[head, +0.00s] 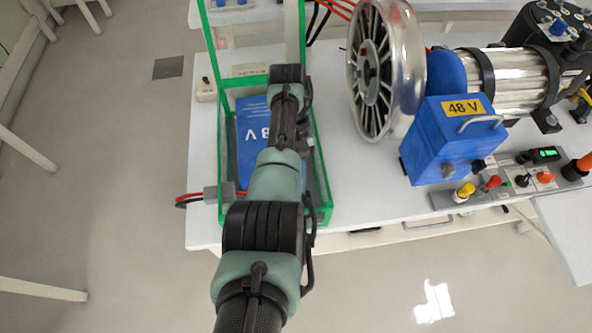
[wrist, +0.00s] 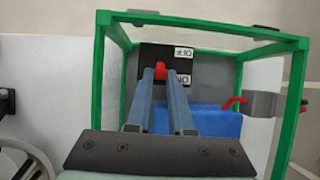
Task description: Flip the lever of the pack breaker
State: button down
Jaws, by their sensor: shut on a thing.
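In the wrist view the pack breaker (wrist: 150,58) is a black block on a grey panel inside a green frame, with white labels at its right side. Its red lever (wrist: 161,71) sticks out between the tips of my gripper (wrist: 161,76). The two long grey-blue fingers are closed around the lever. Which way the lever is set I cannot tell. In the head view my arm reaches into the green frame (head: 222,150) over the blue battery pack (head: 250,145); my arm hides the fingertips and the breaker there.
The green frame's posts and bars surround my gripper. A grey connector (wrist: 264,105) with a red cable sits at the frame's side. On the white table (head: 345,190) stand a metal wheel (head: 372,70), a blue 48 V box (head: 440,140) and a switch panel (head: 510,182).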

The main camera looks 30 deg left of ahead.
dwell(0.4)
jog(key=c, duration=0.8)
grip_release()
jog(key=b+v, duration=0.7)
jog(key=v, duration=0.6)
jog(key=shift+f, duration=0.1)
